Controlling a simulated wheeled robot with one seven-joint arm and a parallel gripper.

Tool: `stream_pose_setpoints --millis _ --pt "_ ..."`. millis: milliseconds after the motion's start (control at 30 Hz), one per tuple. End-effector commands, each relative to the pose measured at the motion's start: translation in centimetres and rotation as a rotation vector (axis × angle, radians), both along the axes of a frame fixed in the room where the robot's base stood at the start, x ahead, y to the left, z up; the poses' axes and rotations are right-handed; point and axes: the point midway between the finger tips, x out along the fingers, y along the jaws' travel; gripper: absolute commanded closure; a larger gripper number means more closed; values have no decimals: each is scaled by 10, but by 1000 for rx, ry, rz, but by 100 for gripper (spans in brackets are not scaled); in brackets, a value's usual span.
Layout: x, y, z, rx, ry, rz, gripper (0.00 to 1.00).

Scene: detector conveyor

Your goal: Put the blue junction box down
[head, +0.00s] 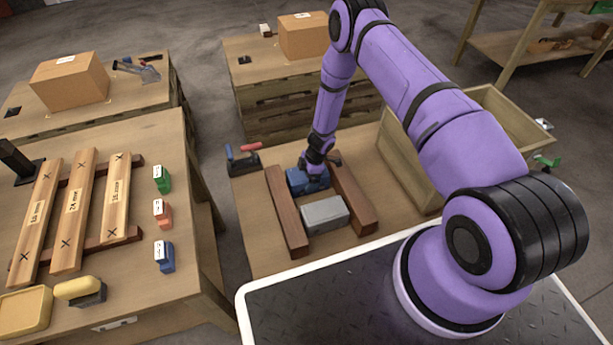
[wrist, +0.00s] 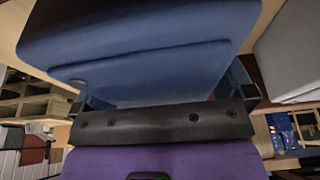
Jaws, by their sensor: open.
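The blue junction box (head: 308,181) is on the middle table, between two dark red-brown wooden bars, the left bar (head: 287,212) and the right bar (head: 352,197). A grey box (head: 325,215) is in front of it, between the same bars. My gripper (head: 315,165) is right at the blue box from above, and its fingers are mostly hidden. In the wrist view the blue box (wrist: 130,50) fills the upper part, very close to the gripper's dark palm. The jaws are open; whether a finger touches the box I cannot tell.
A wooden bin (head: 408,180) stands right of the bars. A tool with red and blue handles (head: 243,158) lies to the left. The left table holds marked planks (head: 78,212) and green, orange and blue small blocks (head: 163,215). Cardboard boxes (head: 70,82) stand behind.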

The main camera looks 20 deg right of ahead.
Motion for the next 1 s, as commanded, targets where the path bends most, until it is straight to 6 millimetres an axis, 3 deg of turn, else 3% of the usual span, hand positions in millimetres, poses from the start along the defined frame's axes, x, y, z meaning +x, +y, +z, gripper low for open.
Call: stream_pose_setpoints --millis 167,600,800,1000 --pt "1 -6 19 -1 -3 1 0" --pt "1 -28 94 -1 -3 1 0" --pt "1 -34 111 -1 -1 1 0" --pt "1 -36 116 0 -2 -1 0"
